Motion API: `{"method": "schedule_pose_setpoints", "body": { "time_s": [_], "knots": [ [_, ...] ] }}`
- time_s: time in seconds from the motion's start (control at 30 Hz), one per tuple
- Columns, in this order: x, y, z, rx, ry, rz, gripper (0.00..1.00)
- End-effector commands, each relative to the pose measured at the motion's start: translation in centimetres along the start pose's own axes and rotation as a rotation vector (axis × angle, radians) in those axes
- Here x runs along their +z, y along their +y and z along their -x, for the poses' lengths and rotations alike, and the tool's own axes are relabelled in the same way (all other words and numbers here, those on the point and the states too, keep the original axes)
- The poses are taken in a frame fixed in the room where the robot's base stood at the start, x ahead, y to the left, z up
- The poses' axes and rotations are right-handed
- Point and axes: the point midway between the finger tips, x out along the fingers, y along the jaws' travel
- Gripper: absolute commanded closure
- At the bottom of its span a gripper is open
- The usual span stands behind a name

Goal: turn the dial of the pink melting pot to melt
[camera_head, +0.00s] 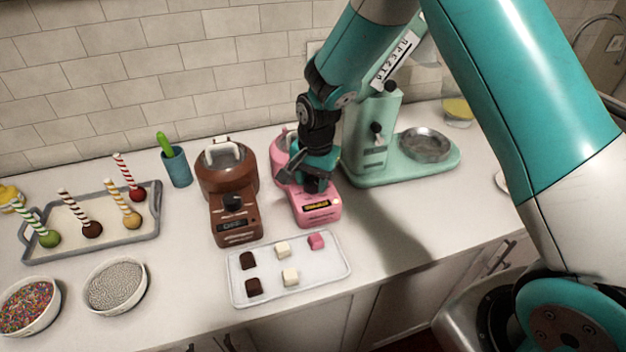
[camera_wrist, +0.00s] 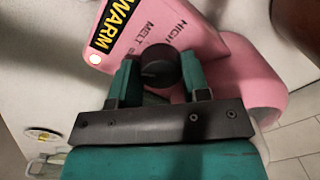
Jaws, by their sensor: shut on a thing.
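The pink melting pot (camera_head: 318,212) stands on the counter, right of the brown melting pot. My gripper (camera_head: 316,186) is over its front panel and hides the dial in the head view. In the wrist view my gripper (camera_wrist: 160,75) is shut on the black dial (camera_wrist: 158,66), with one teal finger on each side. Next to the dial, the pink panel (camera_wrist: 195,22) carries the printed words HIGH and MELT and another partly hidden word. The display (camera_wrist: 112,22) reads WARM in yellow, and a small light (camera_wrist: 96,59) glows beside it.
A brown melting pot (camera_head: 230,190) stands close on the left. A mint-green machine (camera_head: 385,150) with a metal bowl (camera_head: 426,144) stands on the right. A white tray (camera_head: 335,278) with several cubes lies in front. Cake pops on a grey tray (camera_head: 155,205) are farther left.

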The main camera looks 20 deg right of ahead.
Motion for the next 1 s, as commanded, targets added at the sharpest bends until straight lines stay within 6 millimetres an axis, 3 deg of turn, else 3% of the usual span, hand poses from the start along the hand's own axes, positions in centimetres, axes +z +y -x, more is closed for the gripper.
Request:
{"method": "schedule_pose_setpoints", "body": {
  "time_s": [0.6,1.0],
  "knots": [
    [0.03,-0.20,0.02,-0.003,0.037,-0.562,0.81],
    [-0.01,-0.22,0.05,-0.002,0.051,-0.779,0.81]
  ]
}}
